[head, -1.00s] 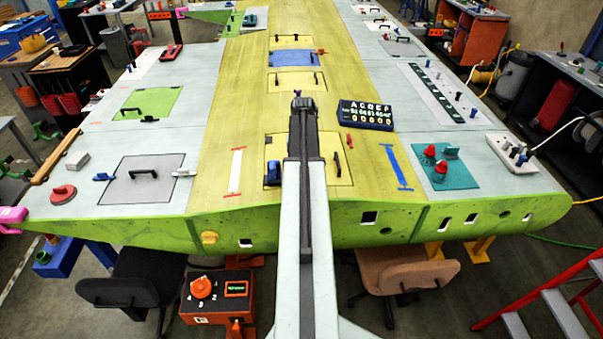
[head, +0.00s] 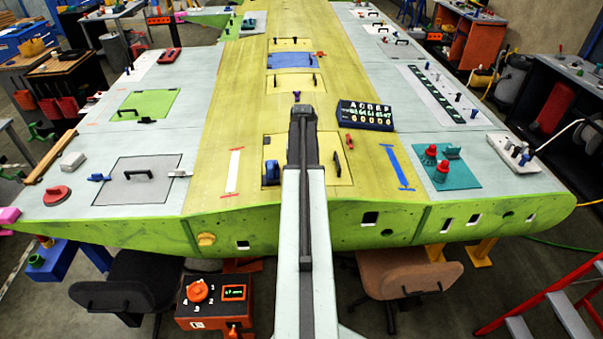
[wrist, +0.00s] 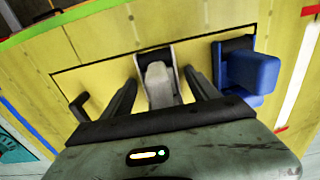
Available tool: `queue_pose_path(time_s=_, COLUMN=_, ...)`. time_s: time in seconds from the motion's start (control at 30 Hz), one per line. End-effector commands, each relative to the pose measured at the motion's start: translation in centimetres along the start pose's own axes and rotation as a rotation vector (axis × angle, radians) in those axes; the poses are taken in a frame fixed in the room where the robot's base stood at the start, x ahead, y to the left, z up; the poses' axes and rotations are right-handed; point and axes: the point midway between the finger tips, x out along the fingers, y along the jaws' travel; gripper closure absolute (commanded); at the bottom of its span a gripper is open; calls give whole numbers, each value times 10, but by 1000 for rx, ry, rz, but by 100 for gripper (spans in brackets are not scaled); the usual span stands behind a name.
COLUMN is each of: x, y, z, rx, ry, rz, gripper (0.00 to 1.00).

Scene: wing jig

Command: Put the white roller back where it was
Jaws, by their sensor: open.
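A pale, whitish roller-like piece (wrist: 160,85) shows in the wrist view, seated in a light-rimmed, dark-sided slot or bracket on the yellow panel (wrist: 100,55). My gripper (wrist: 160,78) is open, with one dark finger on each side of this piece. A gap shows between the piece and each finger; I cannot tell how deep the fingers reach. In the head view my arm hides this piece and the fingertips. The same yellow panel (head: 325,173) shows there around my arm.
A blue block (wrist: 252,72) stands close beside one finger, and a black handle (wrist: 80,105) is on the other side. A dark display box (head: 365,115), a small red piece (head: 349,142) and a teal plate with red knobs (head: 465,178) lie to the right. A white strip (head: 234,170) lies left.

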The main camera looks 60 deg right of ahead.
Motion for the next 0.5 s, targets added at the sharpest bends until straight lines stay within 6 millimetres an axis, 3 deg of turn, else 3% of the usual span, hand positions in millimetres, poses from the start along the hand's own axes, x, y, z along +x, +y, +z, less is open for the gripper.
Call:
queue_pose_path(time_s=0.17, x=-15, y=0, z=0, rx=0, ry=0, rz=0, gripper=31)
queue_pose_path(time_s=0.5, x=-75, y=-1, z=0, rx=-1, ry=0, rz=0, gripper=31)
